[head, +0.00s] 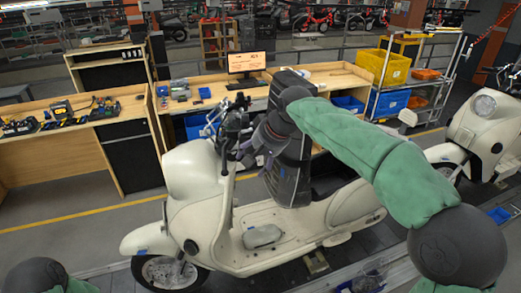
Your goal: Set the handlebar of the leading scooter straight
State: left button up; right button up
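The leading scooter (199,195) is cream and stands upright on the line, its front towards the left. Its dark handlebar (226,128) sits above the front shield, with one end rising towards the back. I cannot tell its exact angle. The front wheel (168,272) shows below the fender at the lower left. My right arm comes in from the right in a green sleeve, and my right gripper (246,152) is at the near side of the handlebar. Its fingers are small and dark against the bar, so their closure and contact are unclear. My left gripper is out of view.
A second cream scooter (484,125) stands behind at the right. Wooden workbenches (125,140) with tools and a monitor (247,63) line the far side. Yellow (384,66) and blue bins stand at the back right. Floor at the left is clear.

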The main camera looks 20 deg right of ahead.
jog(key=shift+w+a+f, duration=0.1)
jog(key=shift+w+f, duration=0.05)
jog(key=shift+f, duration=0.2)
jog(key=shift+w+a+f, duration=0.2)
jog(key=shift+w+f, duration=0.1)
jog(key=shift+w, duration=0.05)
jog(key=shift+s+d+r, duration=0.1)
jog(key=shift+s, duration=0.05)
jog(key=shift+c, duration=1.1)
jog(key=c, duration=1.1)
jog(key=shift+s+d+f+b, duration=0.1)
jog(key=shift+d+f+b, duration=0.35)
jog(key=shift+b, duration=0.1)
jog(key=shift+s+d+f+n+b, duration=0.15)
jog(key=shift+d+f+n+b, duration=0.15)
jog(key=shift+d+b, duration=0.25)
jog(key=shift+s+d+f+n+b, duration=0.1)
jog(key=shift+d+f+n+b, duration=0.2)
jog(key=shift+d+b, duration=0.25)
jog(key=shift+d+f, duration=0.1)
jog(key=shift+d, duration=0.05)
